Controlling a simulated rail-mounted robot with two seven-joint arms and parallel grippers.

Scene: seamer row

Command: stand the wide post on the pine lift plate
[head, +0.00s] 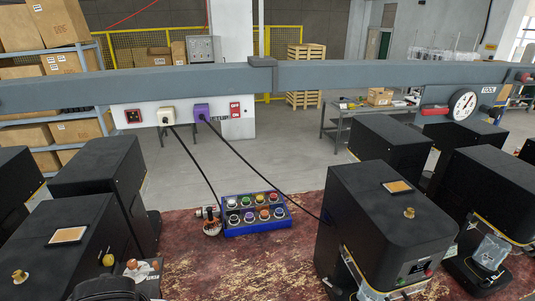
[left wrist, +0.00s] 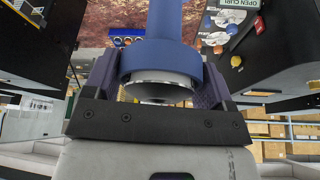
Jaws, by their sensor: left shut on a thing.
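My left gripper (left wrist: 160,78) is shut on a blue post (left wrist: 165,58) with a wide collar and a shiny metal end, seen between its two fingers in the left wrist view. I take it to be the wide post; its far end runs out of the top of the picture. In the head view a dark rounded shape at the bottom left may be part of my left arm; the post cannot be made out there. I cannot pick out a pine lift plate for sure in either view. My right gripper is not in view.
Black seamer machines stand left (head: 60,250) and right (head: 385,220) on a worn red surface (head: 240,262). Between them lies a blue box of coloured buttons (head: 256,213), with cables rising to plugs. A grey beam (head: 180,86) crosses above. The front middle surface is clear.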

